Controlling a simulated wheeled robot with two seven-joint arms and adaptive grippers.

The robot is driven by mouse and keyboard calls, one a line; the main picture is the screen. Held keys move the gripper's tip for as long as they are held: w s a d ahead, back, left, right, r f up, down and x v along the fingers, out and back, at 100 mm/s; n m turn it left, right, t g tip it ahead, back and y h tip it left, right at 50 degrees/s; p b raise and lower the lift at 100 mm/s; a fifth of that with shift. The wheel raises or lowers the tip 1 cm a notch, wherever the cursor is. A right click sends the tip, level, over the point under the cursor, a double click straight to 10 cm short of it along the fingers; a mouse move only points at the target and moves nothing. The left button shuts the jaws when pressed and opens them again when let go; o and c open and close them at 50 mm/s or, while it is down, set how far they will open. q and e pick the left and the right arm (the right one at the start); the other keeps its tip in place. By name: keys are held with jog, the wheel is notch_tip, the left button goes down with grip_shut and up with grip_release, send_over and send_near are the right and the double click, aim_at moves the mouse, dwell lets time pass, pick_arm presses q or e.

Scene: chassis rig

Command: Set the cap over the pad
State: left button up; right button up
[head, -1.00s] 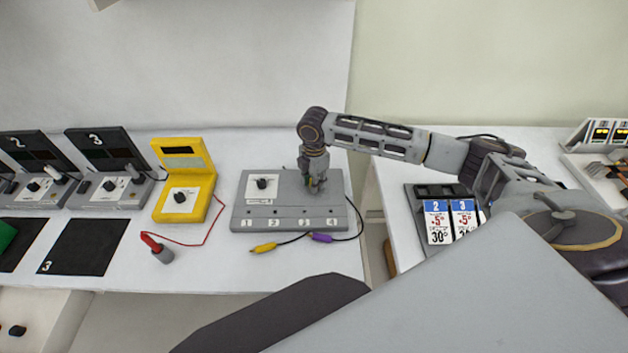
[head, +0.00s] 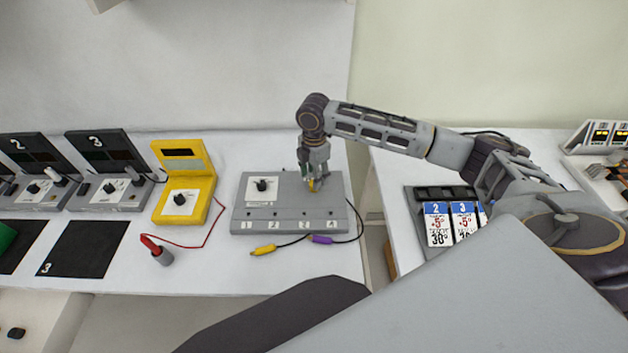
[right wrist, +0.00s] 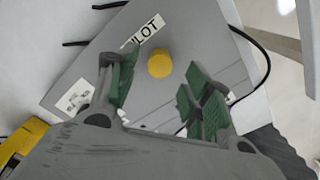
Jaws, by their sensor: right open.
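A grey control box (head: 250,205) with a dark knob and slots numbered 1 to 4 stands on the white bench. A round yellow piece (head: 312,184) is on its top at the right; it also shows in the right wrist view (right wrist: 160,64), beside a label whose visible letters read "ILOT". It looks like the cap; no separate pad shows, and what is under it is hidden. My right gripper (head: 313,177) is just above it, with its green-padded fingers (right wrist: 160,95) spread open and empty. The yellow piece shows between and beyond the fingers. My left gripper is not in view.
Yellow and purple clips (head: 264,250) on dark leads lie at the box's front. A yellow case (head: 185,196) with a red lead stands to its left, near dark meters (head: 108,190). A gap separates this bench from the right one, which holds a card tray (head: 415,200).

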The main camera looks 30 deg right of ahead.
notch_tip(320, 180, up, 8)
jog(key=shift+f, duration=0.15)
dwell(0.8)
